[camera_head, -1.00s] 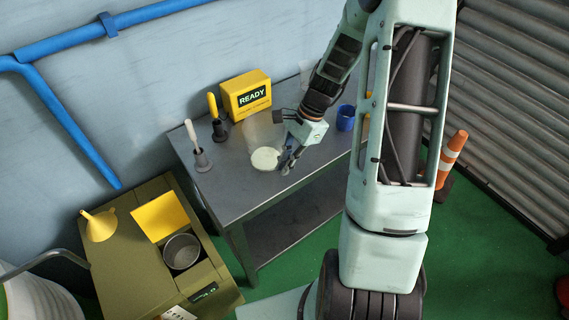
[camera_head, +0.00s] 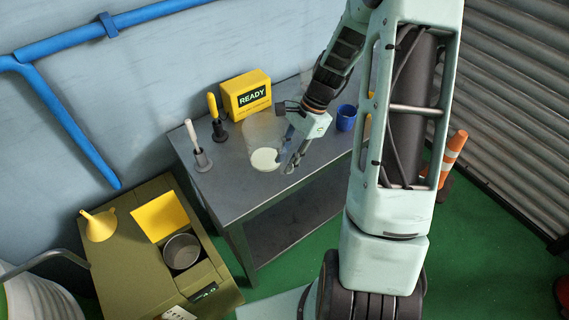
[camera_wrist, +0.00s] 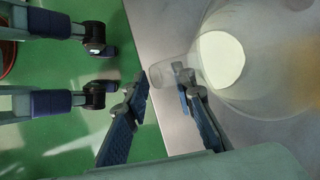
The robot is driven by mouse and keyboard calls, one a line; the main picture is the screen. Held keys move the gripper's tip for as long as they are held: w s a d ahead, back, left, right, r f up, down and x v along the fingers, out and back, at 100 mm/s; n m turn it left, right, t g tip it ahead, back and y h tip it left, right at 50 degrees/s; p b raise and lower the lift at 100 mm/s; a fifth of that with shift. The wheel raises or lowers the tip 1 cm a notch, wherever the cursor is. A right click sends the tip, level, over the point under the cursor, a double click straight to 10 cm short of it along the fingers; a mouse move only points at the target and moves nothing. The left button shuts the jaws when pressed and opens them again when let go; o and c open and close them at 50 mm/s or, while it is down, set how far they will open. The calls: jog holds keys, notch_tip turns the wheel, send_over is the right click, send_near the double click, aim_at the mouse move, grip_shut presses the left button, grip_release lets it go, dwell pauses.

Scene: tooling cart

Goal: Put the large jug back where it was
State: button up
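The large jug (camera_head: 262,135) is clear, with a pale round patch at its bottom. It stands on the grey metal table (camera_head: 228,190), and its outline is faint. In the wrist view the jug (camera_wrist: 262,85) fills the upper right, and a clear protruding part (camera_wrist: 164,74), probably its handle, points left toward my fingers. My gripper (camera_head: 290,163) is at the jug's right side in the head view. In the wrist view my gripper (camera_wrist: 164,88) has its two blue-padded fingers spread apart, with nothing visibly clamped. Whether a finger touches the jug is unclear.
A yellow READY box (camera_head: 246,94), two dark holders with upright handled tools (camera_head: 201,159) and a blue cup (camera_head: 346,118) stand on the table. An olive cabinet (camera_head: 130,262) with a metal pot (camera_head: 181,251) and yellow funnel (camera_head: 99,225) is at lower left.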

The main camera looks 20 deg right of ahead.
jog(key=v, duration=1)
jog(key=shift+s, duration=0.1)
